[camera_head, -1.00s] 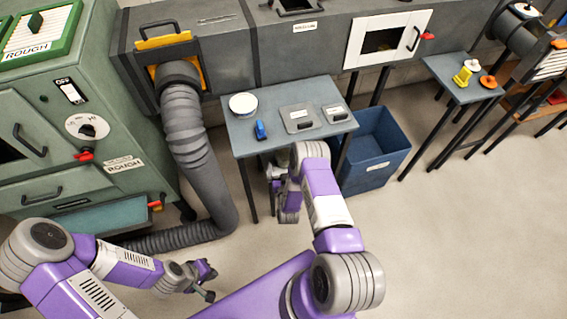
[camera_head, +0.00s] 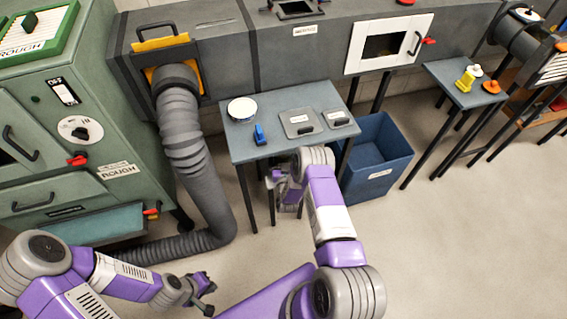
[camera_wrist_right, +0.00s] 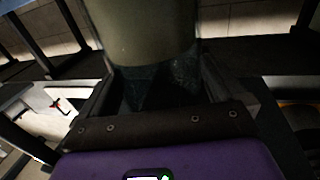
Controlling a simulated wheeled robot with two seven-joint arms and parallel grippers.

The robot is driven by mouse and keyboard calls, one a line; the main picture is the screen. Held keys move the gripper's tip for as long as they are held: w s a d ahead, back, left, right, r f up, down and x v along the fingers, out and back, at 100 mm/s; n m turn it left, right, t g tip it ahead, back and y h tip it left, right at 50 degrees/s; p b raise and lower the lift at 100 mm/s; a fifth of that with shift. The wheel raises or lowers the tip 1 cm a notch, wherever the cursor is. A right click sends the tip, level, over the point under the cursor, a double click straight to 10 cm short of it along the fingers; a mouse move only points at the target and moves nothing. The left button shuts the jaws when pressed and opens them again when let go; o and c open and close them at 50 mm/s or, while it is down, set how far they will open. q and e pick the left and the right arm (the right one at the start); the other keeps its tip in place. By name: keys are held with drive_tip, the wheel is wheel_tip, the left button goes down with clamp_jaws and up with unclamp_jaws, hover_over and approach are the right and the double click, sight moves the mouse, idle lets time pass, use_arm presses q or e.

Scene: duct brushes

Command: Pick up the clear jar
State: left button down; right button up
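In the right wrist view, a wide, dull olive-grey cylinder (camera_wrist_right: 142,35) fills the top middle, between the fingers of my right gripper (camera_wrist_right: 155,75). Its lower end looks dark and glassy; I cannot tell for sure that it is the clear jar, nor whether the fingers touch it. In the head view my right gripper (camera_head: 288,197) is low in front of the small grey table, mostly hidden by my own arm. No clear jar can be made out there. My left gripper (camera_head: 209,296) is at the lower left, fingers apart and empty.
The small table (camera_head: 275,103) carries a white round dish (camera_head: 242,109), a blue item (camera_head: 259,134) and two grey handled plates (camera_head: 300,122). A blue bin (camera_head: 375,160) stands right of it, a grey duct hose (camera_head: 185,140) left. Floor at the right is clear.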

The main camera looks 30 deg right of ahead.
drive_tip(key=c, duration=0.8)
drive_tip(key=shift+o, duration=0.2)
drive_tip(key=shift+r, duration=0.15)
drive_tip(key=shift+r, duration=0.25)
drive_tip(key=r+p+v, duration=0.2)
drive_tip(key=p+v, duration=1.2)
drive_tip(key=v, duration=0.4)
drive_tip(key=shift+r, duration=0.35)
drive_tip(key=shift+a, duration=0.15)
